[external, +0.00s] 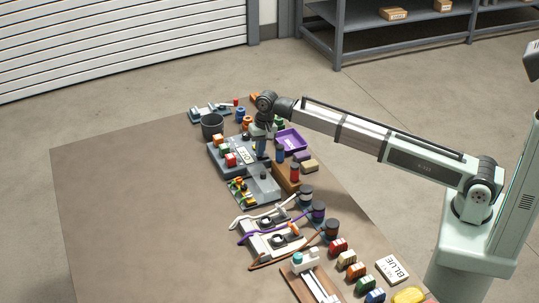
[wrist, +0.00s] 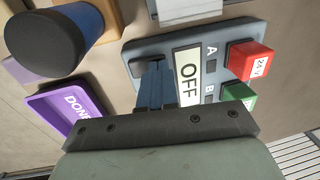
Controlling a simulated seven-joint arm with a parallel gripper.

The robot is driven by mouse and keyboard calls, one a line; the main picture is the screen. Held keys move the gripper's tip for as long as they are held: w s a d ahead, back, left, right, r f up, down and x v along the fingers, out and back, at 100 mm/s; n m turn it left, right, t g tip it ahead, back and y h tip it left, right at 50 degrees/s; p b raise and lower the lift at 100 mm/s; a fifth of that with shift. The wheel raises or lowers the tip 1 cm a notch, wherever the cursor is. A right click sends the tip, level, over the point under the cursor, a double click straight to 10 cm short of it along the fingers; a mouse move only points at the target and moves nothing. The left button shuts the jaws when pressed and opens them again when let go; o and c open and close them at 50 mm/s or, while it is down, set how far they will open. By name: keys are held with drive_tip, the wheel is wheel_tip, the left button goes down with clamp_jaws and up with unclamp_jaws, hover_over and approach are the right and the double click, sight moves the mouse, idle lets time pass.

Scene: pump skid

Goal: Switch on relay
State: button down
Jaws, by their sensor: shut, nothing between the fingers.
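A blue-grey relay panel (wrist: 215,45) fills the middle of the wrist view. It carries a white OFF label (wrist: 187,77), the letters A and B with small dark slots, a red block marked 24 V (wrist: 250,60) and a green block (wrist: 238,95). In the external view the panel (external: 213,151) lies on the table below my wrist. My gripper (wrist: 154,68) is shut and empty, its blue fingers over the panel beside the OFF label. A dark piece (wrist: 146,53) shows at the fingertips. I cannot tell whether they touch it; the fingers hide part of the panel.
A purple DONE tray (wrist: 50,98) lies to the left, also visible externally (external: 303,139). A tall blue cylinder with a black top (wrist: 55,35) stands close by. A dark bucket (external: 212,127) stands behind the panel. The table's left side (external: 120,210) is clear.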

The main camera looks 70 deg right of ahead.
sight(266, 155)
drive_tip(key=shift+w+a+f, duration=0.2)
drive_tip(key=shift+a+f, duration=0.2)
drive_tip(key=shift+f, duration=0.25)
drive_tip(key=shift+s, duration=0.1)
drive_tip(key=shift+s+d, duration=0.45)
drive_tip(key=shift+s, duration=0.05)
drive_tip(key=shift+r, duration=0.15)
wheel_tip(266, 155, up, 14)
drive_tip(key=w+a, duration=0.2)
drive_tip(key=s+d, duration=0.3)
drive_tip(key=f, duration=0.4)
drive_tip(key=w+f, duration=0.1)
drive_tip(key=f, duration=0.3)
drive_tip(key=a+f, duration=0.1)
drive_tip(key=f, duration=0.4)
drive_tip(key=shift+w, duration=0.35)
